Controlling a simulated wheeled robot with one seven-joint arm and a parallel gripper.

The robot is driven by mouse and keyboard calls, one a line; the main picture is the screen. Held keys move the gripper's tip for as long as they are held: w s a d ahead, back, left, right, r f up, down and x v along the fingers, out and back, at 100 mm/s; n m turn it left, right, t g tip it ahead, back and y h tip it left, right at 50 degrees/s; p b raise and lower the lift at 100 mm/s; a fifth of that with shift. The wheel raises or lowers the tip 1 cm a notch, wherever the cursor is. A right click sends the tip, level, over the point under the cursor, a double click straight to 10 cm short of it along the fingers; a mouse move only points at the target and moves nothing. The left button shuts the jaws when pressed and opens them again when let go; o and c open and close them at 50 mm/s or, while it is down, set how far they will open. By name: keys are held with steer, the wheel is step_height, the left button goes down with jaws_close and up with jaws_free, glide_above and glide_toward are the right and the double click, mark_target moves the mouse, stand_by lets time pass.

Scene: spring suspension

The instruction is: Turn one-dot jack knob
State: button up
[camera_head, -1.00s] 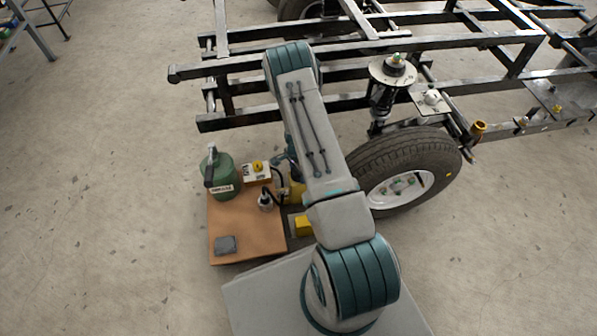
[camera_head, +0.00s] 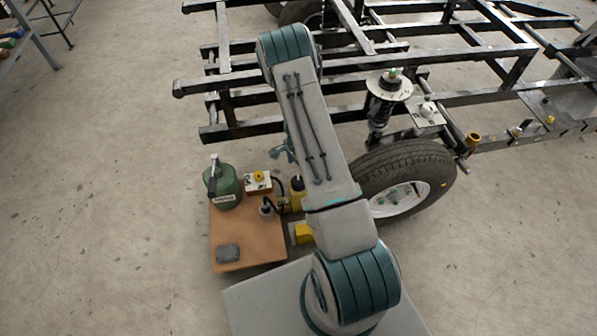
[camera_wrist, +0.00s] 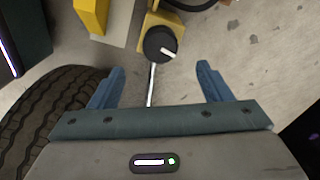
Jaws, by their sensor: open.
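In the wrist view a round black knob (camera_wrist: 160,43) with a white pointer mark sits on a yellow block. I cannot make out any dot on it. My gripper (camera_wrist: 160,76) is open and empty; its two blue fingers point toward the knob, one on each side of its line, apart from it. A thin bright rod (camera_wrist: 152,85) runs from the knob down between the fingers. In the head view a yellow jack body (camera_head: 297,188) stands beside the wooden board, partly hidden by my arm. Part of my gripper (camera_head: 284,152) shows left of the arm, above the jack.
A wooden board (camera_head: 250,245) carries a green canister (camera_head: 226,188), a box with a yellow button (camera_head: 258,180) and a grey block (camera_head: 228,253). A tyre (camera_head: 430,160) and the black chassis frame (camera_head: 240,95) stand close.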

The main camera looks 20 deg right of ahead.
steer(key=shift+r+p, duration=0.4)
steer(key=shift+r, duration=1.4)
